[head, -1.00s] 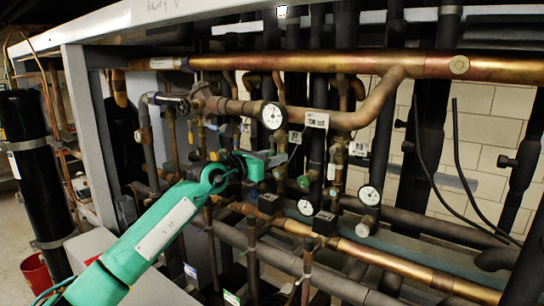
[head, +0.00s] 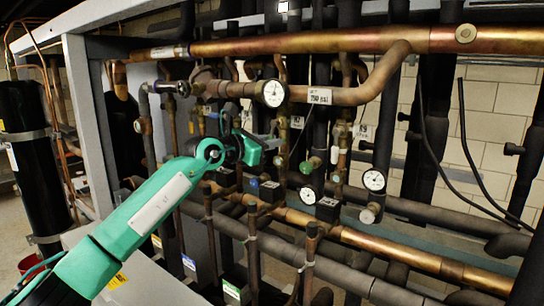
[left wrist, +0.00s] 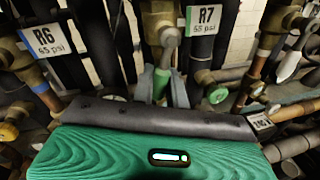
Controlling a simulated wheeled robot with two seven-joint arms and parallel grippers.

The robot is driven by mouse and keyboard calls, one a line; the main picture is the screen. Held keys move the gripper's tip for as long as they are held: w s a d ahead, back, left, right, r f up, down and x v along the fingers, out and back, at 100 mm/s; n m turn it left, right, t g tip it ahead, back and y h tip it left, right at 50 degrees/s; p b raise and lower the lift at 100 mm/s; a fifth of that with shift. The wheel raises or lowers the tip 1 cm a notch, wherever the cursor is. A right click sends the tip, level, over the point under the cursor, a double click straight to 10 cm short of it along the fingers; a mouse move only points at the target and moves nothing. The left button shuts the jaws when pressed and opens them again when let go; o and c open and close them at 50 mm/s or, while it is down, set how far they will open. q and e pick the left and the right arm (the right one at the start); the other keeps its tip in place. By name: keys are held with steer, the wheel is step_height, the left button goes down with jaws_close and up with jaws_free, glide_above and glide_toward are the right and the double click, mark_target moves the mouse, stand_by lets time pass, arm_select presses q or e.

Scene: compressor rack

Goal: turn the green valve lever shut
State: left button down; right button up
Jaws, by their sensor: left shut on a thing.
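The green valve lever (left wrist: 160,84) shows in the left wrist view, with a grey metal end above its green sleeve. It hangs roughly upright below a brass valve body, beside the R7 tag. My left gripper (left wrist: 162,92) has its grey fingers on either side of the sleeve and is shut on it. In the head view my left gripper (head: 268,148) reaches in among the pipes below a round gauge. There the gripper hides the lever, so I cannot make it out. My right gripper is in neither view.
A white gauge (head: 274,93) sits just above my gripper, and another gauge (head: 374,180) to the right. A copper pipe (head: 360,238) runs below. In the wrist view, R6 (left wrist: 46,40) and R7 (left wrist: 202,20) tags flank the lever. Pipes crowd close on all sides.

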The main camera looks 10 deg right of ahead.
arm_select(q)
steer(key=shift+w+a+m+b, duration=0.35)
steer(key=shift+m+b, duration=0.65)
steer(key=shift+b, duration=0.25)
steer(key=shift+w+a+r+m+y+b, duration=0.2)
steer(key=shift+r+m+y+b, duration=0.2)
steer(key=shift+m+b, duration=0.4)
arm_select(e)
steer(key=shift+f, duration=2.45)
arm_select(q)
steer(key=c, duration=1.5)
jaws_free()
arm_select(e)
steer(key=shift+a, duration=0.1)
arm_select(q)
steer(key=shift+o, duration=0.2)
steer(key=shift+a, duration=0.1)
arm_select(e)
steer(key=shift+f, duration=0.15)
